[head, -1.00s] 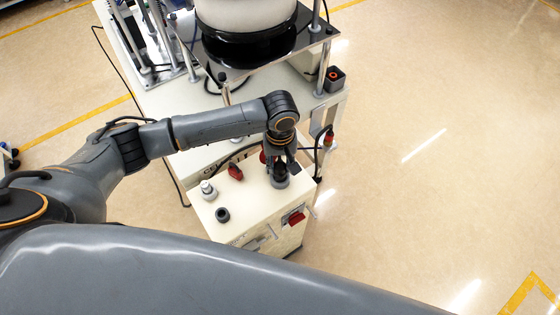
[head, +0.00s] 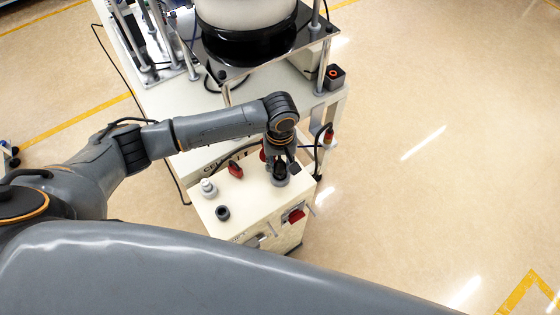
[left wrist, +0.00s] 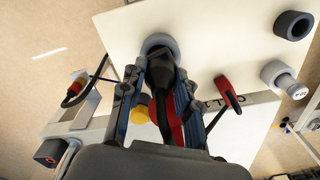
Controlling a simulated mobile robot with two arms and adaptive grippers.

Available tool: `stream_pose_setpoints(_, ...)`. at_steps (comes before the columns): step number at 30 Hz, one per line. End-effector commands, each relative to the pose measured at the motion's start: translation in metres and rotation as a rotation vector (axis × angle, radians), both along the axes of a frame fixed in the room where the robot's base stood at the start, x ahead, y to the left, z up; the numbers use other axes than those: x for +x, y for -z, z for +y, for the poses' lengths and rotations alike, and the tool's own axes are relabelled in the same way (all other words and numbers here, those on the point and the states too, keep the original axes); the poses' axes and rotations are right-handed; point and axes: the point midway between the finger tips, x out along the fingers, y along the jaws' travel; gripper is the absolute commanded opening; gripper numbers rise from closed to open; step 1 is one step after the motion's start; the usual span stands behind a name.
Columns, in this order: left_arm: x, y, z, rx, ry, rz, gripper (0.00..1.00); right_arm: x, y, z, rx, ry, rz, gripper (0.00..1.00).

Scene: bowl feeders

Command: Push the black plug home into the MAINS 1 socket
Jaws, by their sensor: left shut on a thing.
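My left gripper (head: 280,170) points down over the top of a cream cabinet (head: 252,203) and is shut on the black plug (left wrist: 160,71). In the left wrist view the fingers lie on both sides of the plug. The plug's front end is at a grey round socket (left wrist: 157,43), which also shows below the gripper in the head view (head: 280,181). How deep the plug sits is hidden. I cannot read a MAINS 1 label. My right gripper is not in view.
A second grey round socket (head: 223,212), a pale knobbed fitting (head: 208,188) and a red handle (head: 235,169) stand on the cabinet top. A red switch (head: 294,215) is on its side. The feeder bowl (head: 245,30) stands behind. Open floor lies right.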

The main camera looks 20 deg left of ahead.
Motion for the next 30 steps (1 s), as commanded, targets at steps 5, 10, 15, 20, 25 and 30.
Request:
stream_pose_setpoints(5, 0.0, 0.003, 0.0, 0.0, 0.0, 0.0, 0.0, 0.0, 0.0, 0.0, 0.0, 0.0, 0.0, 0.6)
stream_pose_setpoints(10, 0.0, 0.006, 0.0, 0.0, 0.0, 0.0, 0.0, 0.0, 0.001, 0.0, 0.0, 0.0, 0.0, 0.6)
stream_pose_setpoints(15, 0.0, 0.008, 0.0, 0.0, 0.0, 0.001, 0.0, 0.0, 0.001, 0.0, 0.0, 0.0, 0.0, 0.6)
stream_pose_setpoints(20, 0.0, 0.011, 0.0, 0.001, 0.0, 0.001, 0.0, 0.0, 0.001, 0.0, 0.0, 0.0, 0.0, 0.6)
stream_pose_setpoints(25, -0.001, 0.014, 0.0, 0.001, 0.001, 0.002, 0.0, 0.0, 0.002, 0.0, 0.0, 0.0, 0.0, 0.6)
stream_pose_setpoints(30, -0.001, 0.017, 0.0, 0.001, 0.0, 0.002, 0.0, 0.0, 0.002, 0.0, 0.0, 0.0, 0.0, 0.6)
